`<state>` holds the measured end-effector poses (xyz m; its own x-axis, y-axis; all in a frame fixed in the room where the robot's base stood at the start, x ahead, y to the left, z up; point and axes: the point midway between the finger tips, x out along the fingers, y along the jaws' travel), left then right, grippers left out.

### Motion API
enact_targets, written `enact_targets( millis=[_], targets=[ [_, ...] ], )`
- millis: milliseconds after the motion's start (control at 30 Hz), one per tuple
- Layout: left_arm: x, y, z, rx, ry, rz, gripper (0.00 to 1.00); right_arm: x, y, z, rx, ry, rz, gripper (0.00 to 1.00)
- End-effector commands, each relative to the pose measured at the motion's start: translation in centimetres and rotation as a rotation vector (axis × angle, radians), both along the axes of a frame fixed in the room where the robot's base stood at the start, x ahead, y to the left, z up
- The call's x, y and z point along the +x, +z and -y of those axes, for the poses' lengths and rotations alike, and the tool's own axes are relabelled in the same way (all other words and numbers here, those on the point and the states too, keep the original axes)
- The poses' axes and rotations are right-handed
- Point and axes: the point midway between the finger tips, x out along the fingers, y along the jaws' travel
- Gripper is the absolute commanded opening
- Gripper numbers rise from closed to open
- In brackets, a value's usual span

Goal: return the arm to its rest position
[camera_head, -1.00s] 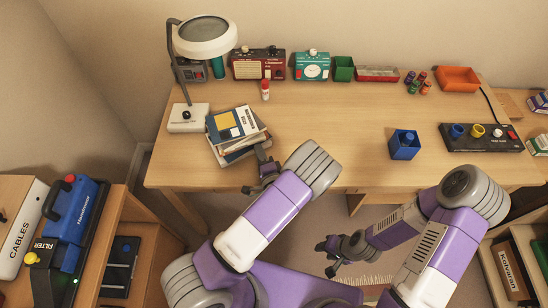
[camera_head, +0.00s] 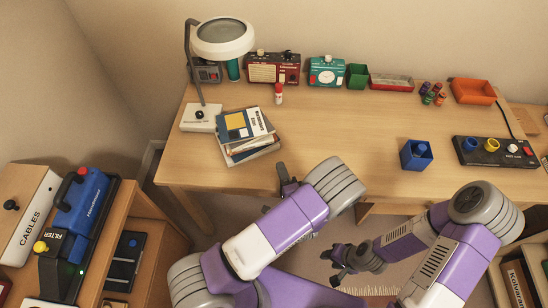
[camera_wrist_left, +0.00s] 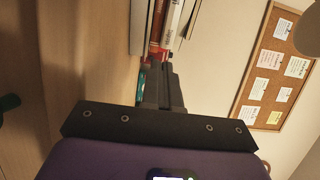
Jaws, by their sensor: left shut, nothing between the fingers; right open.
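My left gripper (camera_head: 284,178) is shut and empty. It is at the front edge of the desk, to the right of and nearer than the stack of books (camera_head: 247,150), with a gap between them. In the left wrist view the closed fingers (camera_wrist_left: 160,82) point toward book edges (camera_wrist_left: 168,25). My right gripper (camera_head: 338,268) is open and empty, low in front of the desk and below its top. Its fingertips are small in the head view.
The desk (camera_head: 330,128) holds a lamp (camera_head: 199,118), a red-white bottle (camera_head: 279,94), a blue box (camera_head: 416,155) and a black panel (camera_head: 495,152). The desk middle is clear. A low cabinet (camera_head: 128,243) with a blue device (camera_head: 82,205) stands at left. The wrist view shows a corkboard (camera_wrist_left: 268,92).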

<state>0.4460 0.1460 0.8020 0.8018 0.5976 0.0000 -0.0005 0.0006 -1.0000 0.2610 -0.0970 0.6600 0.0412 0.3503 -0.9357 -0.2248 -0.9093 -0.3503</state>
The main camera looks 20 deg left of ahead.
Motion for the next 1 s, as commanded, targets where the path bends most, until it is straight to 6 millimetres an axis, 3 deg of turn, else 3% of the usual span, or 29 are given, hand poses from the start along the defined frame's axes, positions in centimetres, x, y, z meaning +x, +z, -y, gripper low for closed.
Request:
enact_targets(
  millis=[100, 300, 467, 567, 667, 767, 900, 1000],
  targets=[
    [-2.0, 0.0, 1.5, 0.001, -0.004, -0.002, 0.00, 0.0, 0.3, 0.0, 0.000, 0.000, 0.000, 0.43],
    [-3.8, 0.0, 2.9, 0.000, -0.002, 0.000, 0.00, 0.0, 0.4, 0.0, 0.000, 0.000, 0.000, 0.43],
    [-4.2, 0.0, 3.1, 0.000, 0.001, 0.001, 0.00, 0.0, 0.4, 0.0, 0.000, 0.000, 0.000, 0.43],
    [-4.2, 0.1, 2.1, -0.005, 0.036, 0.004, 0.00, 0.0, 0.4, 0.0, 0.000, 0.000, 0.000, 0.43],
    [-4.2, 0.4, -1.3, -0.023, 0.163, 0.016, 0.00, 0.0, 0.6, 0.0, 0.000, 0.000, 0.000, 0.43],
    [-5.0, 0.8, -7.1, -0.063, 0.384, 0.047, 0.00, 0.0, 0.9, 0.0, 0.000, 0.000, 0.000, 0.43],
    [-7.8, 1.2, -14.8, -0.141, 0.716, 0.125, 0.00, 0.0, 1.3, 0.0, 0.000, 0.000, 0.000, 0.43],
    [-10.3, 1.3, -19.0, -0.199, 0.922, 0.199, 0.00, 0.0, 1.5, 0.0, 0.000, 0.000, 0.000, 0.43]
  ],
)
